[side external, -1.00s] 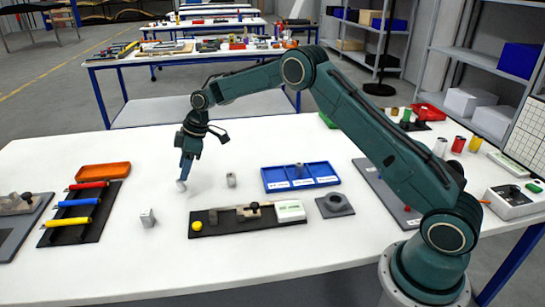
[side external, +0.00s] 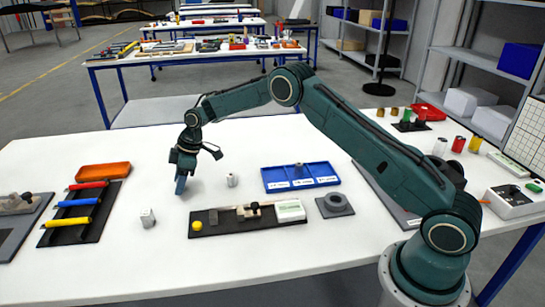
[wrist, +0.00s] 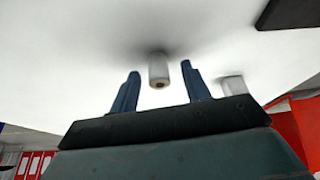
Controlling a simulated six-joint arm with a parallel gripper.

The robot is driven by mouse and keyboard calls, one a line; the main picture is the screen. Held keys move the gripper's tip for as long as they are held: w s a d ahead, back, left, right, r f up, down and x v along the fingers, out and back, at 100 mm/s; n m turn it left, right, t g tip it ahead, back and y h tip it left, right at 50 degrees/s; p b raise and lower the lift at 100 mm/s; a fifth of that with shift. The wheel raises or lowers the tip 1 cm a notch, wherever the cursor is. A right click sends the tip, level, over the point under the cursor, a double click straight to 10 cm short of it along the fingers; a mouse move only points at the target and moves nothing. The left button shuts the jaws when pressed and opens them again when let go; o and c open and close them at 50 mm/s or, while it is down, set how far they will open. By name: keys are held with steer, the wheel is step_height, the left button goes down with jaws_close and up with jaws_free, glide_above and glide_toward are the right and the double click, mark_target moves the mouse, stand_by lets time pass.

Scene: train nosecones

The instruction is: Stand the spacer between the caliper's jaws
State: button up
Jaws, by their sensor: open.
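In the wrist view a pale grey cylindrical spacer (wrist: 158,70) with a small dark hole in its end shows between my gripper's fingers, with a gap on both sides. My gripper (side external: 180,190) is open, pointing down low over the white table, left of the middle; its two blue fingers also show in the wrist view (wrist: 158,88). In the side view the gripper hides this spacer. The caliper (side external: 250,211) lies on a black board in front and to the right of my gripper, with a pale display box (side external: 290,210) at its right end.
A blue tray (side external: 318,182) holds a dark cylinder. A black rack (side external: 72,226) with coloured handles is left. A grey ring fixture (side external: 335,205) is right of the caliper. Table between is clear.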

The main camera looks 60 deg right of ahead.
jaws_close()
steer(key=shift+r, duration=0.15)
steer(key=shift+r, duration=4.9)
